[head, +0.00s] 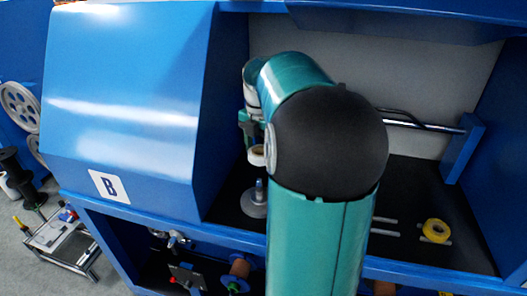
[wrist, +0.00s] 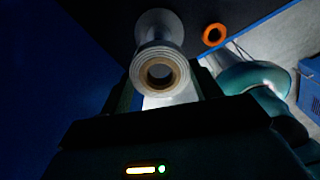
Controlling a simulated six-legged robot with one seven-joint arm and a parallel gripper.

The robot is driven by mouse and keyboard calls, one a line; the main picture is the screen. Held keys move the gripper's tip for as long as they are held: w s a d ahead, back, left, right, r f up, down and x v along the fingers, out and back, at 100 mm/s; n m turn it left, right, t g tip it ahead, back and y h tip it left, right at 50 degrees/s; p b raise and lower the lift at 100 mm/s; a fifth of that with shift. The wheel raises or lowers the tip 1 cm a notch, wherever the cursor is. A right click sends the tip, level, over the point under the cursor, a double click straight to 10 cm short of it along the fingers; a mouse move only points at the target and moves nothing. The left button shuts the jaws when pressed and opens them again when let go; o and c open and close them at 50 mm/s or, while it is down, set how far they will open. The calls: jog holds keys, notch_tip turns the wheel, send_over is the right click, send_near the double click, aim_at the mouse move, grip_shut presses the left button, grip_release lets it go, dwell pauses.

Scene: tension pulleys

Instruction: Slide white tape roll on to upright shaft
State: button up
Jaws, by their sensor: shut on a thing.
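The white tape roll (head: 257,156) is held between the fingers of my gripper (head: 254,140), with its hole facing roughly up and down. The upright shaft (head: 259,189) stands on a round grey base (head: 254,206) below the roll. In the head view a gap shows between the roll and the shaft top. In the wrist view the roll (wrist: 160,72) sits between the dark fingers of my gripper (wrist: 163,88), and a pale round form, likely the shaft base (wrist: 158,27), shows beyond it. The roll hides the shaft there, so I cannot tell exact alignment.
A yellow tape roll (head: 436,231) lies on the dark shelf (head: 410,190) to the right; it looks orange in the wrist view (wrist: 214,34). A blue housing wall (head: 130,100) rises close on the left. A metal bar (head: 420,124) crosses the back.

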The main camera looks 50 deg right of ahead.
jog(key=shift+w+a+f, duration=0.2)
jog(key=shift+w+a, duration=0.1)
jog(key=shift+w, duration=0.1)
send_over(259, 180)
jog(key=shift+d+f, duration=0.15)
jog(key=shift+f, duration=3.15)
jog(key=shift+f, duration=0.2)
jog(key=shift+f, duration=0.1)
jog(key=shift+f, duration=1.4)
jog(key=shift+f, duration=0.15)
